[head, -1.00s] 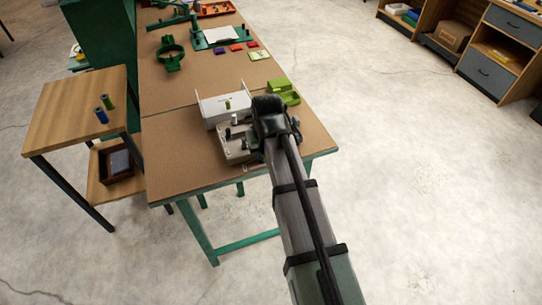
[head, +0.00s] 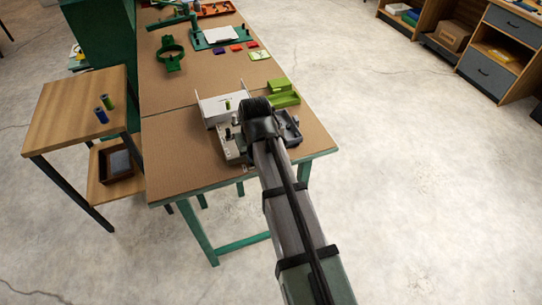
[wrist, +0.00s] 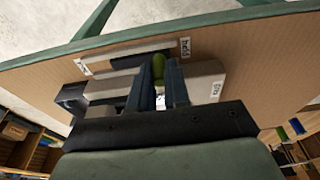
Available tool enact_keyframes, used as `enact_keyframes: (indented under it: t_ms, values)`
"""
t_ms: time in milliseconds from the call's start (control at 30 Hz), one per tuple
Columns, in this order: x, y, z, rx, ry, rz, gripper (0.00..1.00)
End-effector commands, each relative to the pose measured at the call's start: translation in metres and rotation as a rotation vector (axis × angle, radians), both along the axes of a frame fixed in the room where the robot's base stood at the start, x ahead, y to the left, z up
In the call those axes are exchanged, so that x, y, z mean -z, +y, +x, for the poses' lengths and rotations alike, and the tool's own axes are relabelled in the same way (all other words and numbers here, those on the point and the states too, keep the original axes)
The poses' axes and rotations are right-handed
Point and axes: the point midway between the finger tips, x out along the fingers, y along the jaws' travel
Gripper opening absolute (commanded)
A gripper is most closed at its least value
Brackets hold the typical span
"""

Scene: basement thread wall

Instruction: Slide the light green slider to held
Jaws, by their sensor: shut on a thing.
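The light green slider (wrist: 158,69) shows in the wrist view as a rounded knob between my fingertips. My gripper (wrist: 160,84) is shut on it. The knob stands beside a dark slot (wrist: 130,61) in a grey fixture (wrist: 205,72). A label reading "held" (wrist: 185,47) is just up and right of the knob; a second label (wrist: 217,89), hard to read, is lower right. In the head view my gripper (head: 258,118) is over the grey fixture (head: 230,146) on the brown table (head: 180,155), and my arm hides the slider there.
A light green block (head: 283,95) is behind and to the right. The table's front edge is close. A side table (head: 75,110) with two spools stands left.

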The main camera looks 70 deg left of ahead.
Motion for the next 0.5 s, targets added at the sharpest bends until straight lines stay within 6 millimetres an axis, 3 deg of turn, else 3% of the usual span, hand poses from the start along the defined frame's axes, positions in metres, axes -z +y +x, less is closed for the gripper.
enact_keyframes:
  t_ms: [33,67,300,500]
  values:
    - [0.0000,0.0000,-0.0022,-0.003,0.005,0.000,0.00]
    - [0.0000,0.0000,-0.0023,-0.003,0.005,0.000,0.19]
    - [0.0000,0.0000,-0.0017,-0.003,0.004,0.000,0.42]
    - [0.0000,-0.0001,-0.0013,-0.002,0.003,0.000,0.43]
